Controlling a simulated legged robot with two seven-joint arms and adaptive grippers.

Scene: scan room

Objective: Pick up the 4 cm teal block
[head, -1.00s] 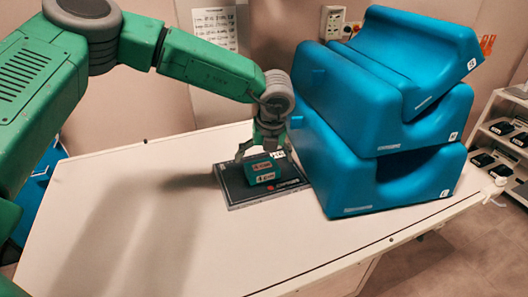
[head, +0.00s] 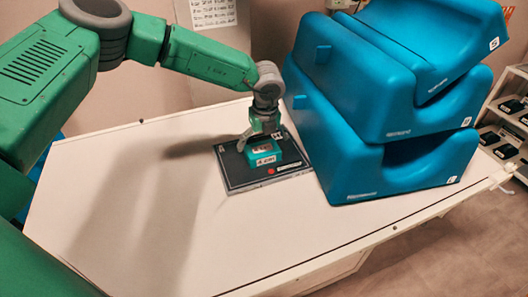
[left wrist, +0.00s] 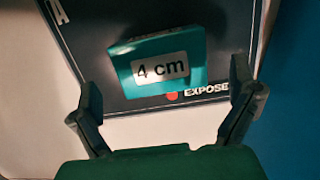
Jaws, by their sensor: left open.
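The teal block (head: 263,153) lies on a black panel (head: 240,178) on the white table. In the left wrist view the block (left wrist: 135,52) shows a white label reading "4 cm", and the panel (left wrist: 95,30) lies beneath it. My left gripper (head: 262,138) is just above the block in the head view, pointing down. In the left wrist view its two fingers (left wrist: 165,100) are spread wide, and the block shows ahead of the gap between them. The gripper is empty. My right gripper is not in view.
Large blue foam cushions (head: 350,90) are stacked on the table close to the right of the panel and arm. The left and front of the white table (head: 150,230) are clear. A shelf (head: 505,125) with dark items stands at the far right.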

